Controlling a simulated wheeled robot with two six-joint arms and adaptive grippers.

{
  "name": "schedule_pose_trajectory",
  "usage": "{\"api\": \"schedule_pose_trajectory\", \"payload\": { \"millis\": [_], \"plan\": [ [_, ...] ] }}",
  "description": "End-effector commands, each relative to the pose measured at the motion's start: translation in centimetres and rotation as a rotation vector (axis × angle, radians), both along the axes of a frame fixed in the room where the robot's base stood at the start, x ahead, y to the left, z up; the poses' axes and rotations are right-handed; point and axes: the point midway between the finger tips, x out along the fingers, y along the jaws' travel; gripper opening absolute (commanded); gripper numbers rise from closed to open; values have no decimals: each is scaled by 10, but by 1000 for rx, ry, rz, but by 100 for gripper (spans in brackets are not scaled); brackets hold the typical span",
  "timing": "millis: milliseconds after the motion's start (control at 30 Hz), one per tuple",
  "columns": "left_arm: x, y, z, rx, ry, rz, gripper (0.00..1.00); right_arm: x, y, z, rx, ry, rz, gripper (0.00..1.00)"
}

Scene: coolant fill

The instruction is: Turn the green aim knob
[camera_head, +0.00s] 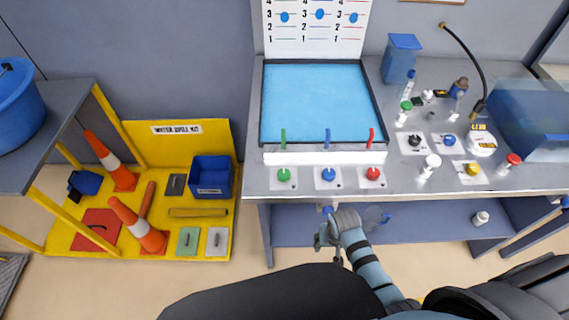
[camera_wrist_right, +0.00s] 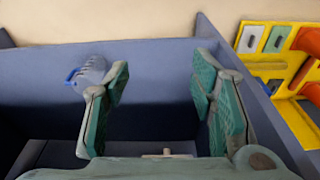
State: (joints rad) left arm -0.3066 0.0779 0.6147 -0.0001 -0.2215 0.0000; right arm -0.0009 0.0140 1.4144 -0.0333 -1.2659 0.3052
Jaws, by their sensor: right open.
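The green knob (camera_head: 284,175) sits on a white plate at the front left of the grey bench, below a short green upright marker (camera_head: 283,138). My right gripper (camera_head: 329,240) is in front of the bench edge, to the right of the knob in the picture and apart from it. In the right wrist view the gripper (camera_wrist_right: 160,95) is open with nothing between its fingers. The green knob does not show in that view. My left gripper is not in view.
A blue knob (camera_head: 328,175) and a red knob (camera_head: 373,174) stand right of the green one. Bottles and a hose crowd the bench's right side. A clear jug (camera_wrist_right: 92,74) stands on the lower shelf (camera_wrist_right: 145,62). A yellow spill-kit stand (camera_head: 190,249) is at left.

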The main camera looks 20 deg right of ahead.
Motion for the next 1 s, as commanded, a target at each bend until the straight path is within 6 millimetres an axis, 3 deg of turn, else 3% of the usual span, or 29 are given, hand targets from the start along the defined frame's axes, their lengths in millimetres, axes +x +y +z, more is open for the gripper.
{"api": "schedule_pose_trajectory", "payload": {
  "millis": [33, 100, 200, 267, 467, 600, 800, 900, 1000],
  "plan": [
    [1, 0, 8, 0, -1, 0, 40, 18, 3, 36, 8, -16, -31, 51],
    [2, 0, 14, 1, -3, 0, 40, 34, 7, 80, 19, -23, -78, 51],
    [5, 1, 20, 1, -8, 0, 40, 48, 13, 138, 38, -33, -143, 51],
    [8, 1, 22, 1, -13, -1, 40, 62, 19, 165, 54, -27, -193, 51],
    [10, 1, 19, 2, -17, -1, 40, 122, 49, 200, 97, 42, -341, 51],
    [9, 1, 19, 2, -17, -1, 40, 157, 71, 243, 105, 86, -435, 51],
    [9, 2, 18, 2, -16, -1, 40, 181, 93, 295, 89, 128, -528, 51],
    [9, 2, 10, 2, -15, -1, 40, 183, 95, 292, 84, 134, -543, 51],
    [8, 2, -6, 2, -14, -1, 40, 183, 95, 269, 83, 135, -544, 51]
  ]
}}
